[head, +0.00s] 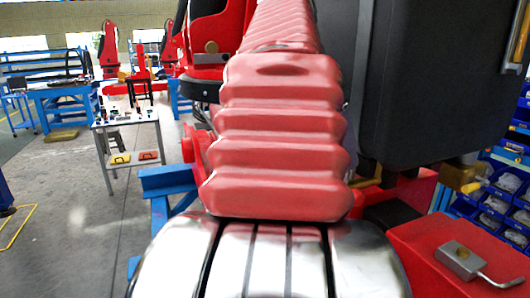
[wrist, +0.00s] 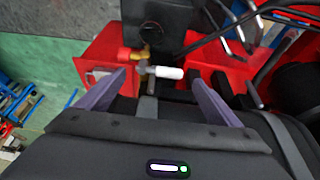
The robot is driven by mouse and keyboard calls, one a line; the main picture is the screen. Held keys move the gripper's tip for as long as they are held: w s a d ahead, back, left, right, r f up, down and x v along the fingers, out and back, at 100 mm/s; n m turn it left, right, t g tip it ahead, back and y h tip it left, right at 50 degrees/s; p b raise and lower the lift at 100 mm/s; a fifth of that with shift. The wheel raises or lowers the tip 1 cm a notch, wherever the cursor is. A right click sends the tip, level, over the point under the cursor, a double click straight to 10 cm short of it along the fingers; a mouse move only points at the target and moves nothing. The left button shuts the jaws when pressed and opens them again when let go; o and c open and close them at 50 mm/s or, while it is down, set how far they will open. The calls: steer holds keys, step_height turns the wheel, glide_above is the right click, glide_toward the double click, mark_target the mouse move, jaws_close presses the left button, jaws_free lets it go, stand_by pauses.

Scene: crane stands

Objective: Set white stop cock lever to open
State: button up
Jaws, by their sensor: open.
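The white stop cock lever (wrist: 167,72) shows in the wrist view, just above the picture's middle. It lies roughly sideways, pointing right from a brass-coloured fitting (wrist: 128,54) at its left. My gripper (wrist: 158,78) is open, with one purple finger at the left and one at the right. I see no contact, and the depth gap is hard to tell. I cannot make out the lever or the gripper in the head view.
Red housings (wrist: 198,47) and dark hoses surround the lever in the wrist view. A black gauge-like part (wrist: 151,32) sits above it. In the head view, a large black panel (head: 420,80) stands at right, with blue bins (head: 505,190) behind. Open grey floor (head: 75,200) lies at left.

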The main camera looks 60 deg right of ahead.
steer(key=shift+x, duration=1.65)
steer(key=shift+s, duration=0.1)
steer(key=shift+c, duration=0.3)
steer(key=c, duration=1.4)
steer(key=shift+a, duration=0.25)
steer(key=shift+c, duration=0.2)
steer(key=shift+d, duration=0.15)
